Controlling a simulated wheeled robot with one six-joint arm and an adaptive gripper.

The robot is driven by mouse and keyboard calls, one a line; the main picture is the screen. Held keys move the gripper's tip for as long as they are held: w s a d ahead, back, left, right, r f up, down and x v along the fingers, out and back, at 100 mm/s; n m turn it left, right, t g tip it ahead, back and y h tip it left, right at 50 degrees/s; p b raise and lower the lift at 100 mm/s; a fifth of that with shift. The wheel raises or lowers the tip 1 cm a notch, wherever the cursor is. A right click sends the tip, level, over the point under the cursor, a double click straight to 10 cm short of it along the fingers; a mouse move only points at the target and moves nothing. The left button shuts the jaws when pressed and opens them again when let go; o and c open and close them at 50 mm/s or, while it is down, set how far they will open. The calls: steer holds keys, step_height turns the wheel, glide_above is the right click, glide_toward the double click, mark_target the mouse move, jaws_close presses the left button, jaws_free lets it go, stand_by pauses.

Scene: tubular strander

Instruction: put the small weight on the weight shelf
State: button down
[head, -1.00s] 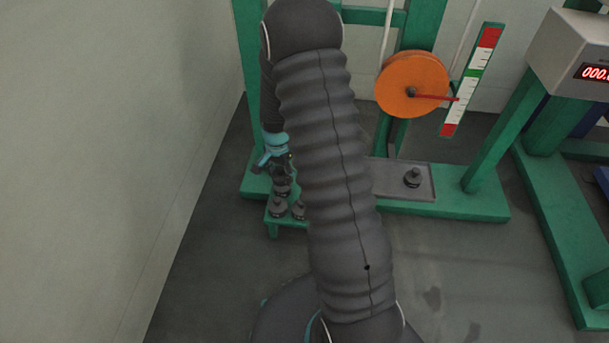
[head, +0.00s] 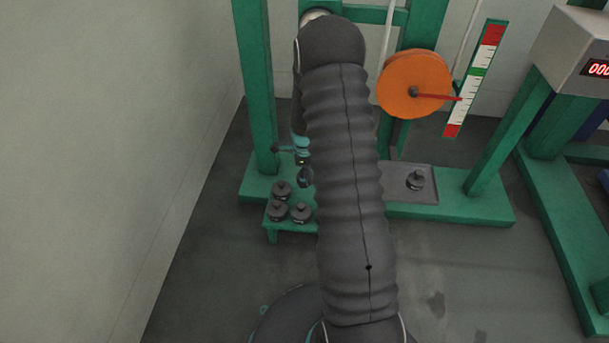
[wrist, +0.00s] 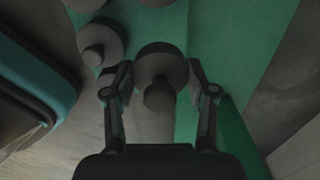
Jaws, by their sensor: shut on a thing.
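My gripper (wrist: 160,88) is shut on a small dark weight (wrist: 158,70), a round disc with a knob, held between the two fingers in the wrist view. In the head view my gripper (head: 305,178) hangs just right of and above a low green shelf (head: 290,227), partly hidden by my arm. Three dark knobbed weights (head: 278,210) stand close together on that shelf. Weights (wrist: 100,42) also show at the upper left of the wrist view. The held weight is hard to make out in the head view.
A grey tray (head: 398,172) on the green frame base holds one dark weight (head: 416,180). A green post (head: 258,90) rises behind the shelf. An orange wheel (head: 412,84) with a red pointer stands beside a striped scale (head: 474,80). A wall is close at left.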

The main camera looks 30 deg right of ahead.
steer(key=b, duration=0.4)
glide_above(304, 196)
steer(key=shift+d+f, duration=0.1)
steer(key=shift+f, duration=2.65)
steer(key=shift+f+b, duration=1.05)
steer(key=shift+f, duration=0.45)
steer(key=shift+c, duration=1.3)
jaws_free()
steer(key=shift+r, duration=0.1)
step_height(304, 196, up, 12)
steer(key=shift+f, duration=0.1)
